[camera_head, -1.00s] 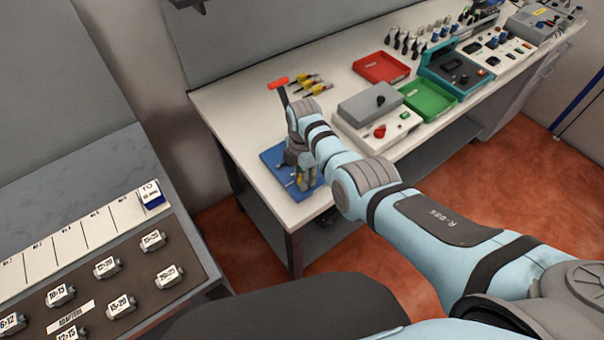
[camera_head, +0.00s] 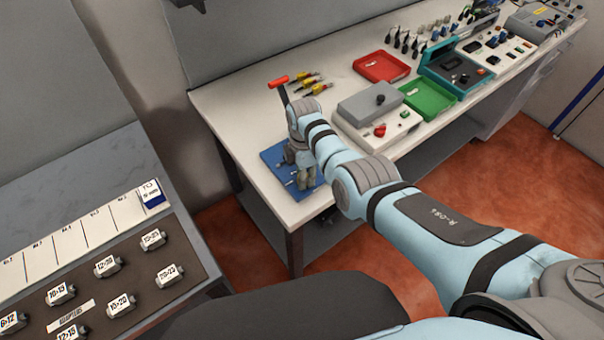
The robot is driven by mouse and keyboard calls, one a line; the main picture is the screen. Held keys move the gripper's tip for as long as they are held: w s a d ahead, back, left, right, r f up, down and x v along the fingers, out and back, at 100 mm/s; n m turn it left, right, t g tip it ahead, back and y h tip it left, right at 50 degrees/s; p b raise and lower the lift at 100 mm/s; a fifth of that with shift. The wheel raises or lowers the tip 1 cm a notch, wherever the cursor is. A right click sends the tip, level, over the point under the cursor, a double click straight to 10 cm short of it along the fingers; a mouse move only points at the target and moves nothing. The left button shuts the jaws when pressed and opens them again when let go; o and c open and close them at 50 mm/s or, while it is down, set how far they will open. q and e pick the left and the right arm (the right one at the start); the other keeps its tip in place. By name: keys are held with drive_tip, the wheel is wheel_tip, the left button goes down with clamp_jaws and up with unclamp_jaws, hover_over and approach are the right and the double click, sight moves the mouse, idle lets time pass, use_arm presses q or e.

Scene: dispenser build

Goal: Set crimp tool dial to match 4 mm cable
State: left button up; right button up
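My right gripper (camera_head: 305,180) points down over the blue mat (camera_head: 277,155) at the near left corner of the white workbench. Its fingers are small and partly hidden by my wrist, so I cannot tell whether they are open or shut. A tool with a red-orange handle (camera_head: 278,81) rises just behind my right wrist; its lower part is hidden by my arm. I cannot make out a dial or its setting, nor a cable. My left gripper is not in view.
Several yellow-handled tools (camera_head: 313,84) lie behind the mat. A grey box (camera_head: 370,103), a red tray (camera_head: 381,67), a green tray (camera_head: 428,100) and a teal case (camera_head: 457,70) stand to the right. A grey table with labelled adapters (camera_head: 120,304) is at the left.

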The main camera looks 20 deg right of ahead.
drive_tip(key=o, duration=0.3)
drive_tip(key=shift+r, duration=0.1)
wheel_tip(320, 180, up, 12)
drive_tip(key=shift+f, duration=0.1)
drive_tip(key=shift+d, duration=0.1)
idle(0.4)
